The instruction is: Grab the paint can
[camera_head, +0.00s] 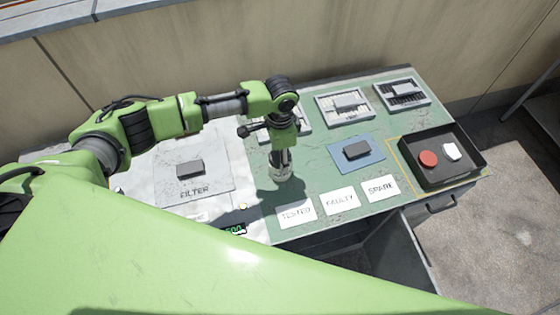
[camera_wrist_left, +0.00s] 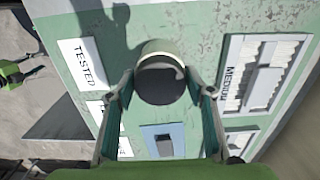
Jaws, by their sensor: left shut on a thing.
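The paint can (camera_wrist_left: 162,80) is pale with a dark round end, and sits between my left gripper's fingers (camera_wrist_left: 160,90) in the left wrist view. My left gripper (camera_head: 281,150) is shut on it, one finger at each side. In the head view the can (camera_head: 280,170) shows below the gripper, partly covered by the fingers, over the green part of the bench behind the TESTED card. I cannot tell whether it touches the bench. My right gripper is not seen.
White cards TESTED (camera_head: 296,213), FAULTY (camera_head: 340,201) and SPARE (camera_head: 380,188) lie along the front. A blue mat (camera_head: 370,161) holds a dark block. A dark tray (camera_head: 465,177) holds a red and a white item. Framed filters (camera_head: 343,107) line the back, near the wall.

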